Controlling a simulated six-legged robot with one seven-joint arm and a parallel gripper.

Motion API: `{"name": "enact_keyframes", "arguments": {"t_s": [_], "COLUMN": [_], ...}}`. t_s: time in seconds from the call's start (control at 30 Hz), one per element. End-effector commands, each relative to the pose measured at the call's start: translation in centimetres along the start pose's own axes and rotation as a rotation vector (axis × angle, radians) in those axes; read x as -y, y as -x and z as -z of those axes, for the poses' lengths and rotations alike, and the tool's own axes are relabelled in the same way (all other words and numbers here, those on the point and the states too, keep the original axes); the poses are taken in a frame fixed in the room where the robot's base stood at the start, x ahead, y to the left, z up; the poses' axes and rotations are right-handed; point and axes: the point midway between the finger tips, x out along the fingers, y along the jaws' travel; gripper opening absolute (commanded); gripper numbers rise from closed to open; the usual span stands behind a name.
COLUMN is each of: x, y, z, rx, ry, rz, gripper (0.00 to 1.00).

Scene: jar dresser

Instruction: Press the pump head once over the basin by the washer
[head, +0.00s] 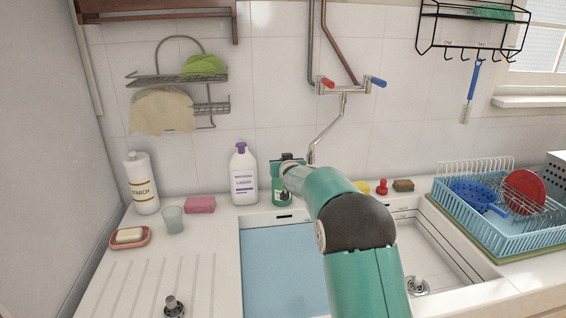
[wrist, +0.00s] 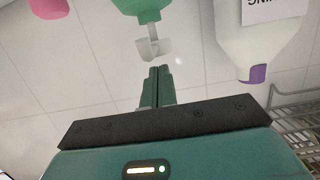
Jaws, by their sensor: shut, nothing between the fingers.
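A green bottle (head: 280,190) stands on the ledge behind the sink, partly hidden by my arm. In the wrist view, which looks inverted, the green bottle (wrist: 142,5) ends in a pale pump head (wrist: 153,48). My gripper (wrist: 159,70) is shut and empty, its fingertips pointing at the pump head with a small gap in the picture; I cannot tell whether they touch. In the head view my gripper (head: 288,158) is small and mostly hidden by my arm, above the bottle. The left basin (head: 285,265) holds blue water; the right basin (head: 440,250) looks empty. No washer shows.
A white bottle with a purple cap (head: 243,178) stands close left of the green one. A pink sponge (head: 200,204), a glass (head: 173,219), a soap dish (head: 131,238) and a starch bottle (head: 142,187) are further left. The tap (head: 340,92) and a blue dish rack (head: 480,220) are right.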

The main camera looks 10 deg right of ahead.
Motion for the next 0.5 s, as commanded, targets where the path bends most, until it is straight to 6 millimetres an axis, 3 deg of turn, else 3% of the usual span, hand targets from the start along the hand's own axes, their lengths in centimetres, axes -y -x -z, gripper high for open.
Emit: {"name": "enact_keyframes", "arguments": {"t_s": [0.2, 0.5], "x": [0.0, 0.0], "y": [-1.6, -1.7], "z": [0.0, 0.0], "rx": [0.000, -0.001], "ry": [0.000, 0.000], "rz": [0.000, 0.000], "gripper": [0.00, 0.00]}}
